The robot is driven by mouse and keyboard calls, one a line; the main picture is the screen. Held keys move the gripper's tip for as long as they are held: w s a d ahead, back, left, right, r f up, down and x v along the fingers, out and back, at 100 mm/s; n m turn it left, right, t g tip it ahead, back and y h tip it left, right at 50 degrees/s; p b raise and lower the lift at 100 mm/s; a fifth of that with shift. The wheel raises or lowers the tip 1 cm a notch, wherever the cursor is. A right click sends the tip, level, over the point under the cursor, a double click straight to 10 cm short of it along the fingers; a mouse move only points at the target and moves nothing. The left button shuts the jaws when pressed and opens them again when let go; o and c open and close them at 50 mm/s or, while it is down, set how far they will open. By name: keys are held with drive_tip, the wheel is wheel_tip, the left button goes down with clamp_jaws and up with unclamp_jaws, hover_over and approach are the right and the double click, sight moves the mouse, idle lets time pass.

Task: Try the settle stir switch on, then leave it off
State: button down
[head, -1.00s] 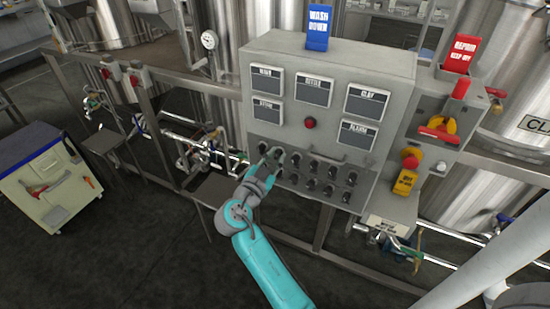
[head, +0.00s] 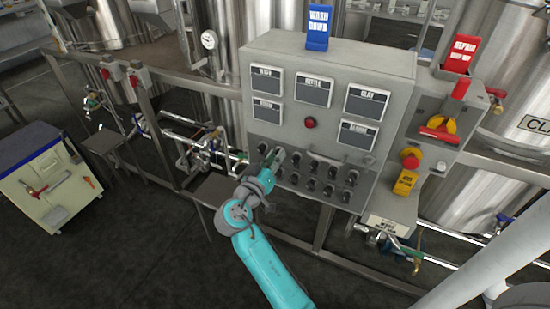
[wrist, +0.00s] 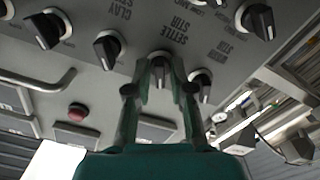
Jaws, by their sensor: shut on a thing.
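The control panel (head: 322,125) is a grey box with two rows of black rotary switches along its lower face. In the wrist view the panel appears upside down. The settle stir switch (wrist: 160,64), a dark knob beside its "SETTLE STIR" lettering, sits between my fingertips. My gripper (wrist: 160,72) is shut on it, with one finger on each side. The fingers hide much of the knob, so its exact setting is hard to read. In the head view my gripper (head: 271,161) reaches the left part of the switch rows and covers that knob.
Near neighbours are the clay stir switch (wrist: 107,48) and another black switch (wrist: 201,84) close to my finger. A red lamp (head: 310,123) is above the rows. A side box carries a yellow-and-red switch (head: 439,129). Pipes and valves (head: 205,150) run left of the panel.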

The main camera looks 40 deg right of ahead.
drive_tip(key=shift+n, duration=0.4)
drive_tip(key=c, duration=1.2)
unclamp_jaws()
drive_tip(key=shift+c, duration=0.2)
drive_tip(key=v, duration=1.2)
